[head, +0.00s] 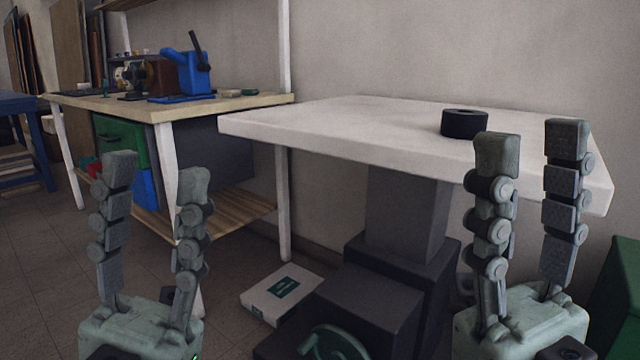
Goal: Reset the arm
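My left gripper (157,172) is at the lower left of the head view. Its two jointed fingers point up and stand apart with nothing between them. My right gripper (531,145) is at the lower right, also with its fingers up, apart and empty. Its fingertips overlap the front edge of the white table in the picture. Only the grippers' palms and fingers show; the arms behind them are out of view.
A black ring (464,124) lies on the white table (330,121), which is otherwise clear. A workbench (110,104) with a blue machine (187,75) stands at the back left. A flat white box (281,293) lies on the floor. A green object (616,300) is at the right edge.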

